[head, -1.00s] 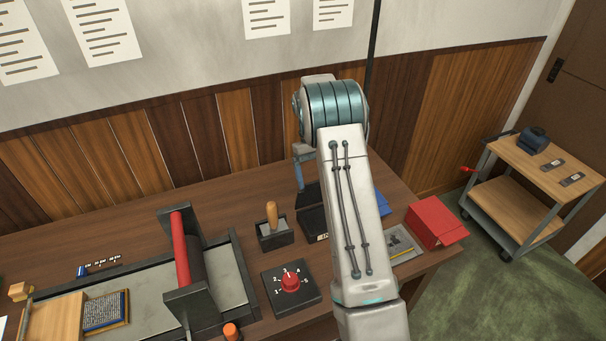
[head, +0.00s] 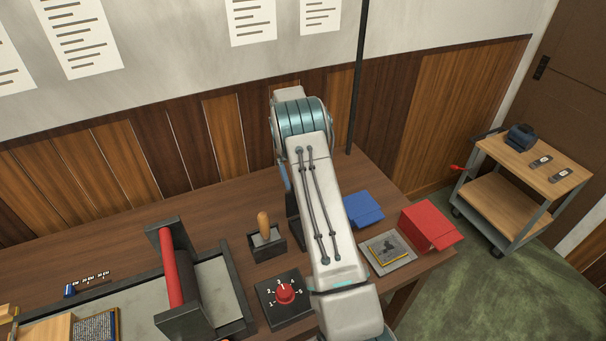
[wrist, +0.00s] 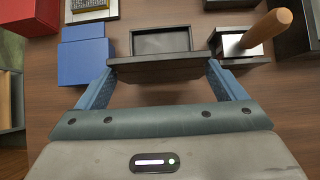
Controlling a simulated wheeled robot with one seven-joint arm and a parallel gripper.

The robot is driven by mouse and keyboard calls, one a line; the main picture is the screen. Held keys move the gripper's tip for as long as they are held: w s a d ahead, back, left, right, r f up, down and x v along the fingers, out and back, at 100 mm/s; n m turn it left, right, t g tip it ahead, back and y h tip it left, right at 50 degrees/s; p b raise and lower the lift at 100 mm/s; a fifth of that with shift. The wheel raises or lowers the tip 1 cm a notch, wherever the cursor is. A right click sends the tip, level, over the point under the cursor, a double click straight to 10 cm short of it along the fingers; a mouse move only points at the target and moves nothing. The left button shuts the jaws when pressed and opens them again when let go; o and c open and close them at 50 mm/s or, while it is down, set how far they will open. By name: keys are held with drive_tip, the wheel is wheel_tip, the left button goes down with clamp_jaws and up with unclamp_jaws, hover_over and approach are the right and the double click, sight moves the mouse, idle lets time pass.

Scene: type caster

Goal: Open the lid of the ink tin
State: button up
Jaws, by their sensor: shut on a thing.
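The ink tin (wrist: 160,40) is a black, shallow open box in the upper middle of the wrist view, its dark inside showing. Its black lid (wrist: 158,72) stands raised along the tin's near edge. My gripper (wrist: 160,66) is shut on the lid, with one blue finger at each end of it. In the head view my arm hides most of the tin; a dark part of it (head: 294,231) shows left of the arm. One blue finger shows left of the arm there, and the fingertips are hidden.
A wooden-handled tool in a dark holder (head: 267,243) stands close left of the tin. A blue box (head: 362,209), a red box (head: 430,226) and a grey plate (head: 402,249) lie to the right. A dial box (head: 284,297) and a red-roller press (head: 175,270) are nearer left.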

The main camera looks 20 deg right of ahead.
drive_tip(key=o, duration=1.1)
drive_tip(key=shift+f, duration=0.4)
drive_tip(key=shift+w+r, duration=0.1)
drive_tip(key=shift+r, duration=0.15)
drive_tip(key=shift+v, duration=3.6)
drive_tip(key=shift+w, duration=0.1)
